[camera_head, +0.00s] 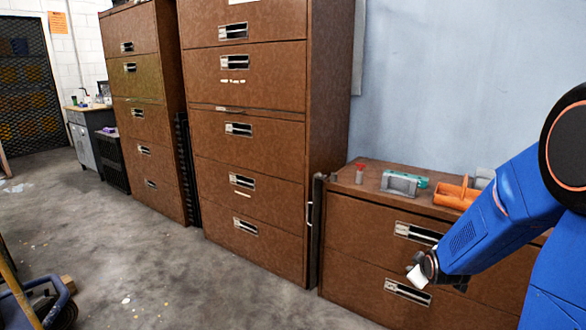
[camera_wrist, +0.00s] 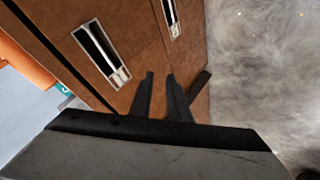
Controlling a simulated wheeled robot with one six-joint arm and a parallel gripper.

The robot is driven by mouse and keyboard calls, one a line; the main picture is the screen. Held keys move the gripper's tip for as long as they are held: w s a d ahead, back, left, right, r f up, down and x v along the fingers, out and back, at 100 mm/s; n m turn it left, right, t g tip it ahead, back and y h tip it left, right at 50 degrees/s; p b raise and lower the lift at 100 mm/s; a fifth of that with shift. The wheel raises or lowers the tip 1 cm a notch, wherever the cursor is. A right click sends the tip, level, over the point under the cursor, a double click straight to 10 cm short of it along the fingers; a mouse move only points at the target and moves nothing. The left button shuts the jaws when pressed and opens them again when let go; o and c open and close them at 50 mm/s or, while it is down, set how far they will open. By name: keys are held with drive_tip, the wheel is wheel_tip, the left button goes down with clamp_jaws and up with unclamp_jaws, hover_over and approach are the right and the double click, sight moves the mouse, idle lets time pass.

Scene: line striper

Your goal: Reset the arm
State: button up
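My blue arm (camera_head: 490,222) reaches in from the right and points down and left in front of the low brown drawer cabinet (camera_head: 350,245). Its wrist end (camera_head: 428,268) is near the cabinet's front face, close to the two drawer handles. In the wrist view my gripper (camera_wrist: 161,76) shows two dark fingers with a gap between them. Nothing is held between them. The brown drawer front (camera_wrist: 125,35) with its metal handle (camera_wrist: 100,52) lies beyond the fingers. In the head view the fingers are too small to make out.
On the low cabinet's top are a red-topped small item (camera_head: 360,173), a grey holder (camera_head: 400,184), a teal item (camera_head: 422,181) and an orange tray (camera_head: 455,194). Tall brown cabinets (camera_head: 250,150) stand left. Grey floor (camera_head: 170,260) is open; a blue-framed cart (camera_head: 45,305) is at lower left.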

drive_tip(key=s+a+r+m+g, duration=0.1)
drive_tip(key=s+a+r+m, duration=0.1)
drive_tip(key=s, duration=1)
drive_tip(key=s+a+r+m+g+y, duration=0.1)
drive_tip(key=s+a+r, duration=0.4)
drive_tip(key=s, duration=0.7)
drive_tip(key=s+a+r+m+g, duration=0.3)
drive_tip(key=s+r, duration=0.4)
drive_tip(key=s, duration=0.5)
drive_tip(key=shift+s+a+m+y, duration=0.3)
drive_tip(key=shift+a+m, duration=0.2)
drive_tip(key=shift+m, duration=0.3)
drive_tip(key=shift+r, duration=0.1)
